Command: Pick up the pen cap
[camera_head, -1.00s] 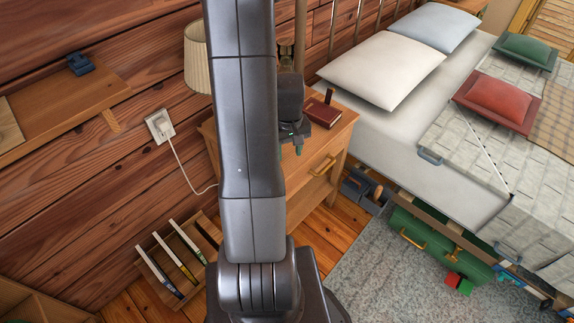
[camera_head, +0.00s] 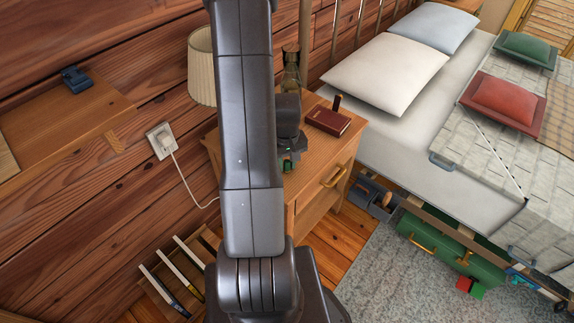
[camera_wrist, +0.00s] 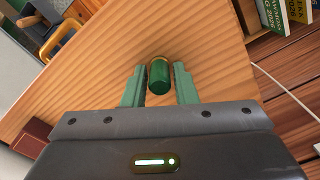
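The pen cap (camera_wrist: 159,77) is a small green cylinder with a brassy far end. In the wrist view it is on the wooden top of the nightstand (camera_wrist: 205,40). My gripper (camera_wrist: 159,84) is open, with one green finger on each side of the cap; I cannot tell whether either finger touches it. In the head view my gripper (camera_head: 288,164) is low over the nightstand (camera_head: 312,155), left of the book. My arm hides part of the nightstand there, and I cannot make out the cap.
A dark red book (camera_head: 328,120) lies on the nightstand with a small dark upright item at it. A lamp (camera_head: 201,65) and a bottle (camera_head: 291,72) stand behind my arm. The bed (camera_head: 400,125) is to the right, a wall outlet (camera_head: 160,139) to the left.

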